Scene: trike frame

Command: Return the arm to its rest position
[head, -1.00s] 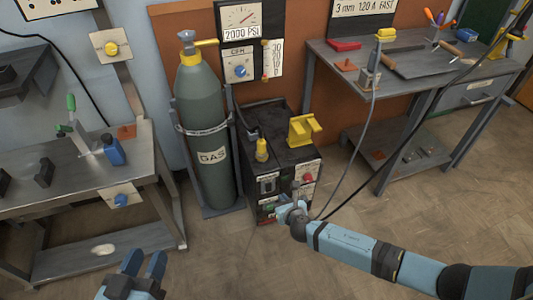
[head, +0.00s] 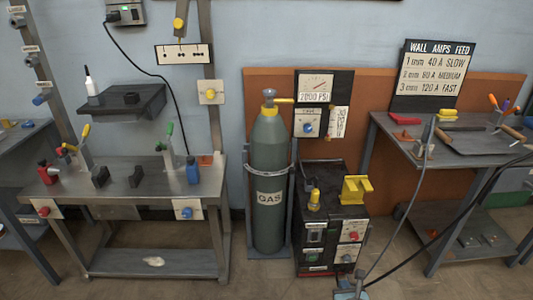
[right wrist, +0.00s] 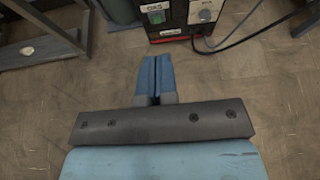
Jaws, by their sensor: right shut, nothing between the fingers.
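My right gripper (head: 348,288) shows only in part at the bottom edge of the head view, in front of the black welding machine (head: 328,240). In the right wrist view the two blue fingers of this gripper (right wrist: 155,68) lie together, shut, with nothing between them, above the bare floor. The lower front of the machine (right wrist: 180,17) stands beyond the fingertips. The rest of my right arm is out of the head view. My left gripper is not in view.
A green gas cylinder (head: 268,175) stands left of the machine. A metal workbench (head: 130,185) is at the left and another table (head: 385,130) at the right. Cables (head: 405,225) hang at the right. The floor (right wrist: 60,110) around the gripper is clear.

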